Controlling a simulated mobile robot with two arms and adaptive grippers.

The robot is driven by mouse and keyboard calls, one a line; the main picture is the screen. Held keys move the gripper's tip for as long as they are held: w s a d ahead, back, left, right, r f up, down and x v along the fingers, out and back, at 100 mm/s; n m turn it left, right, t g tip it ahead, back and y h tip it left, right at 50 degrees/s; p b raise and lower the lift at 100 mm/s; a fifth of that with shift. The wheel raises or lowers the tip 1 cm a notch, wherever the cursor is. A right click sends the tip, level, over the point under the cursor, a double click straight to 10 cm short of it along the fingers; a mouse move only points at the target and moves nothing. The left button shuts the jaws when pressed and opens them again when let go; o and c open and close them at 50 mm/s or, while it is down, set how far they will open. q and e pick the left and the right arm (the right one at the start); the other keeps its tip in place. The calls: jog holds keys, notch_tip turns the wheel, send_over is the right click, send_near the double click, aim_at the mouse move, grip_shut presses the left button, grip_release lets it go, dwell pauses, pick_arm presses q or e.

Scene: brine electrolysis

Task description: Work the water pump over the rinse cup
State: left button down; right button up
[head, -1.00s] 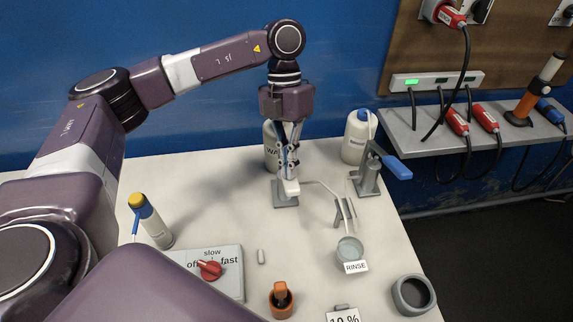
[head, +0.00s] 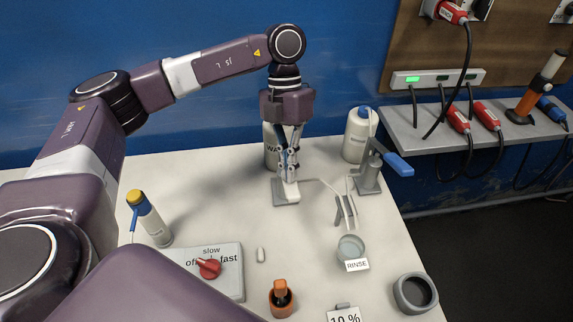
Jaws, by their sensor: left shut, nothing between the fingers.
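My right gripper is not in view.
A red-knob switch box (head: 210,270), an orange holder (head: 281,298) and a grey round cup (head: 415,293) are near the front. The table's right edge is close.

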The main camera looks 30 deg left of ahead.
pick_arm(q)
notch_tip(320, 180, down, 4)
jog(key=shift+s+d+f+b, duration=0.1)
jog(key=shift+s+b, duration=0.05)
jog(key=shift+b, duration=0.9)
jog(key=r+p, duration=0.1)
jog(key=r, duration=0.1)
jog(key=r+p, duration=0.3)
jog(key=shift+w+a+r, duration=0.2)
jog(key=shift+w+r, duration=0.1)
jog(key=shift+r, duration=0.05)
jog(key=p+v, duration=0.3)
jog(key=v, duration=0.3)
